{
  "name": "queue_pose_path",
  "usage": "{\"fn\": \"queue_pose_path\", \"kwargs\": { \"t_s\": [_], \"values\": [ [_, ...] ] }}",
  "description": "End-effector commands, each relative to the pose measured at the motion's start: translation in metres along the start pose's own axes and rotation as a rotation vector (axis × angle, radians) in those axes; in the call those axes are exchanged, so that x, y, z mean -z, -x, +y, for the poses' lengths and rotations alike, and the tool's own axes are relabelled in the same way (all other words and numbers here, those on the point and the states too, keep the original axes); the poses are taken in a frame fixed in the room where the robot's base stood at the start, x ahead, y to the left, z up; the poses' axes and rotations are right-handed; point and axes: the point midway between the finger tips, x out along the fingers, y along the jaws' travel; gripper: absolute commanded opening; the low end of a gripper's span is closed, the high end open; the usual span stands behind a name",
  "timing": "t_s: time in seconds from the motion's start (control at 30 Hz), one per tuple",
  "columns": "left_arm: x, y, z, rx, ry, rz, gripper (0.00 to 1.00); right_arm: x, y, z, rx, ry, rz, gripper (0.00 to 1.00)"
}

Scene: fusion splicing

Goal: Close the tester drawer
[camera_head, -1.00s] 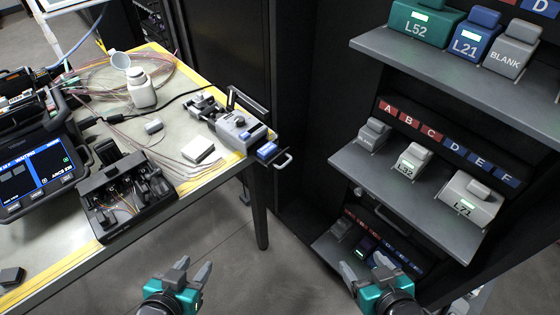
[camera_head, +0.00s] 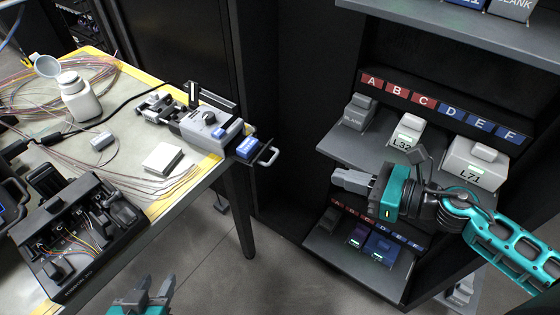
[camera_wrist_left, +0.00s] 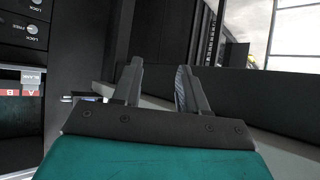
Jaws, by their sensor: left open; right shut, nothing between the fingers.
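The grey tester (camera_head: 208,130) sits at the table's right corner. Its drawer (camera_head: 252,150) is pulled out past the table edge, with a blue block (camera_head: 247,146) in it and a metal handle (camera_head: 270,156) at the front. My left gripper (camera_head: 155,287) is open and empty at the bottom of the head view, well below the drawer and apart from it. Its open fingers (camera_wrist_left: 160,80) also show in the left wrist view, with nothing between them. My right gripper (camera_head: 340,178) is shut and empty, to the right of the drawer handle, in front of the shelves.
The rack at right has a middle shelf (camera_head: 345,150) with grey boxes and a lower shelf (camera_head: 320,240). The table holds a white bottle (camera_head: 80,100), a white box (camera_head: 162,158) and a black splicing unit (camera_head: 75,240). Open floor lies between table and rack.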

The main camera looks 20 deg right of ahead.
Motion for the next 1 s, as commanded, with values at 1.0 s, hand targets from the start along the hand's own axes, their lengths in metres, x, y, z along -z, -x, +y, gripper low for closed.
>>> {"fn": "queue_pose_path", "kwargs": {
  "t_s": [1.0],
  "values": [
    [-0.001,0.011,-0.007,0.022,-0.001,-0.014,0.43,-0.001,-0.135,-0.001,0.004,-0.011,-0.002,0.0]
  ]
}}
